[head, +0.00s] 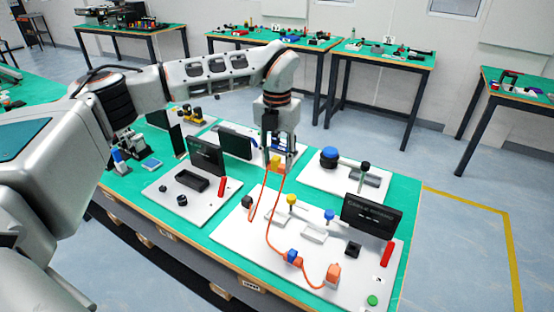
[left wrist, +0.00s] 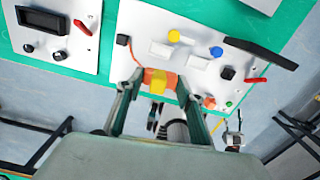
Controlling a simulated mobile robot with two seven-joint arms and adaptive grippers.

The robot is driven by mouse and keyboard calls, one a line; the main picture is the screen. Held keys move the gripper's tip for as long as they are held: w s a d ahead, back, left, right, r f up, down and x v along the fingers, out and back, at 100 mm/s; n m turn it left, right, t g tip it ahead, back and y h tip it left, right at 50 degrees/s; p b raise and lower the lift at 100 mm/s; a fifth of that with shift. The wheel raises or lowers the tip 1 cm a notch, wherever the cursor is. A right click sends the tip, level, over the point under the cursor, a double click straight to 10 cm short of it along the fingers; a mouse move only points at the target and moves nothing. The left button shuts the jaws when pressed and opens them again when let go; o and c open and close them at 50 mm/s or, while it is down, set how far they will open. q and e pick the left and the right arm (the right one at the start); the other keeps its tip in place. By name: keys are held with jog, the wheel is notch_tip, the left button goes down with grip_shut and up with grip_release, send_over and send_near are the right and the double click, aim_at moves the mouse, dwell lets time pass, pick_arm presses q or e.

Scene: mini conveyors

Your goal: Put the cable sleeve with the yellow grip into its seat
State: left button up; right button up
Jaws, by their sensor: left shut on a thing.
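My left gripper (head: 278,160) points down above the large white board (head: 232,240) and is shut on the cable sleeve with the yellow grip (head: 276,163). The sleeve also shows between the fingers in the left wrist view (left wrist: 159,80). An orange cable (head: 267,215) hangs from it in loops down to the board. Two pale seat-like blocks lie on the board: one (head: 280,215) by a yellow-topped post (head: 292,199), the other (head: 314,233) by a blue-topped post (head: 328,215). The held sleeve is above and apart from both blocks.
A blue sleeve (head: 292,257) and an orange plug (head: 334,272) sit along the cable on the board. A black panel (head: 371,215), red handle (head: 387,253) and green button (head: 372,300) stand at its right. Other boards with upright panels are to the left.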

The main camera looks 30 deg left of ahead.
aim_at(277, 172)
pick_arm(q)
jog(key=shift+f, duration=0.3)
jog(key=shift+f+b, duration=0.3)
jog(key=shift+f, duration=0.65)
jog(key=shift+f+b, duration=0.65)
jog(key=shift+f, duration=0.25)
jog(key=shift+f+b, duration=2.45)
jog(key=shift+f, duration=3.9)
pick_arm(e)
notch_tip(277, 172, down, 6)
jog(key=a, duration=0.1)
jog(key=shift+a, duration=0.15)
